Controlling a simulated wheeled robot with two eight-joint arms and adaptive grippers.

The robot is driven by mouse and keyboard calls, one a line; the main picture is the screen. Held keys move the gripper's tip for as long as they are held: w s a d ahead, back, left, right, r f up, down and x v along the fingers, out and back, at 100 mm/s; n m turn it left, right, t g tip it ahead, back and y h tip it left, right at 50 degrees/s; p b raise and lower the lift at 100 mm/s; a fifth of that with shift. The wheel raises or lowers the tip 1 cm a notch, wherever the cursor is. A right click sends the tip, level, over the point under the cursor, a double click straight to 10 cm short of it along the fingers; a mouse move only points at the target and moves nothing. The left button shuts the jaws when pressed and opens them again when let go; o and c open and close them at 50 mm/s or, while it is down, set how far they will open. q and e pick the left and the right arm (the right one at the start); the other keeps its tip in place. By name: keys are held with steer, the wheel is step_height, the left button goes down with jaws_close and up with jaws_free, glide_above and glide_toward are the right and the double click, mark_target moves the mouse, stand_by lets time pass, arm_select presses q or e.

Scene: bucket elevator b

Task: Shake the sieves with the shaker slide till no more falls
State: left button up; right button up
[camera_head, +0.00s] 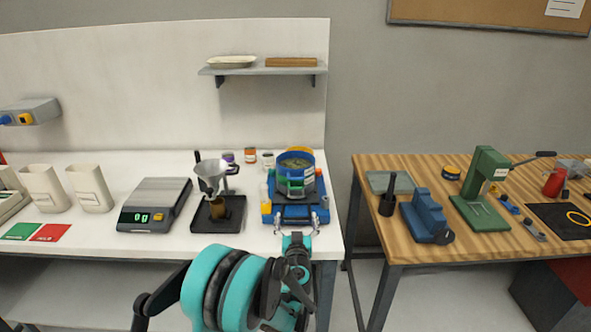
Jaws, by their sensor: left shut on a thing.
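The stack of sieves (296,174), with blue and green rims, sits on the shaker at the right end of the white bench. Some grainy material shows inside the top sieve. The shaker slide (268,212) has a blue frame with a grey plate under the sieves. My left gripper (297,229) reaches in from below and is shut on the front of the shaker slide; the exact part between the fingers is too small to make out. My right gripper is not in view.
A scale (153,205) reading 0 g and a funnel stand (218,213) stand left of the shaker. Small jars (250,156) stand behind. A gap separates the bench from the wooden table (465,235), which holds a blue vise (427,217) and a green press (484,190).

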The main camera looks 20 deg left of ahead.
arm_select(q)
steer(key=shift+d, duration=0.1)
steer(key=shift+v, duration=2.25)
steer(key=shift+x, duration=2.3)
